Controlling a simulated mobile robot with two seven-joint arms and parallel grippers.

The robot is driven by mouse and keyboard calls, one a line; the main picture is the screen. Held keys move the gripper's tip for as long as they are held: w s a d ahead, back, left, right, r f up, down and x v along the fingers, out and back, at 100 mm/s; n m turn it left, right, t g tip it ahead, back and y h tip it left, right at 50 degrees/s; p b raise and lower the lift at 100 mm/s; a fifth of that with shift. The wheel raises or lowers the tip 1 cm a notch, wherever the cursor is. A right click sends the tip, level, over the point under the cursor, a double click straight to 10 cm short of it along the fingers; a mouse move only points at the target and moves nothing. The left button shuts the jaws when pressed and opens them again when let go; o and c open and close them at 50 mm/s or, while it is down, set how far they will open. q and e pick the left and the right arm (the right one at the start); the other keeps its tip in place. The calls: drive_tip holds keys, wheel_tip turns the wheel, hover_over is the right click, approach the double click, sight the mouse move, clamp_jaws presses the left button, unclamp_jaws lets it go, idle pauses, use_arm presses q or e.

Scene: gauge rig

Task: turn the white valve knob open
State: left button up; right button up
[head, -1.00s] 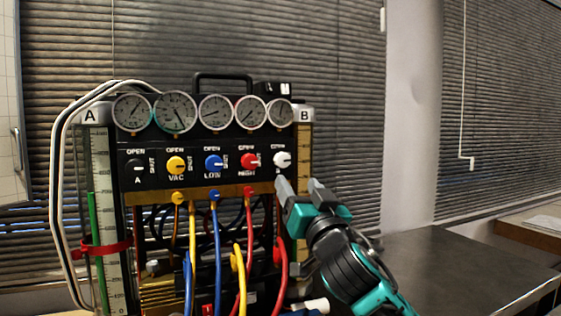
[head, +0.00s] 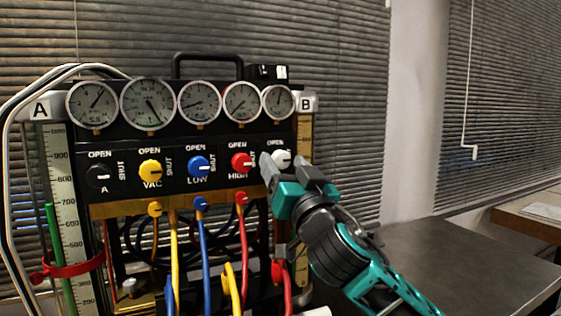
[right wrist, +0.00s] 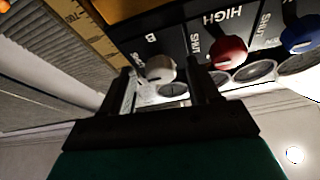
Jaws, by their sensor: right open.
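The white valve knob (head: 281,159) sits at the right end of the row of knobs on the black panel, and its lower left is partly hidden by my gripper. It also shows in the right wrist view (right wrist: 160,68), between and beyond the two fingers. My right gripper (head: 284,165) is open and empty just in front of and below the knob; in the right wrist view (right wrist: 168,88) a finger stands on each side of it. I cannot tell whether either finger touches it. My left gripper is not in view.
The red knob (head: 241,163) is just left of my right gripper, with the blue knob (head: 199,167) and yellow knob (head: 150,170) further left. Round gauges (head: 199,102) line the panel top. Coloured hoses (head: 206,250) hang below. A dark table (head: 440,262) lies clear at the right.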

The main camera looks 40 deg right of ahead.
drive_tip(key=shift+w, duration=0.1)
drive_tip(key=shift+r, duration=0.1)
drive_tip(key=shift+c, duration=0.3)
drive_tip(key=shift+c, duration=0.8)
drive_tip(key=c, duration=0.8)
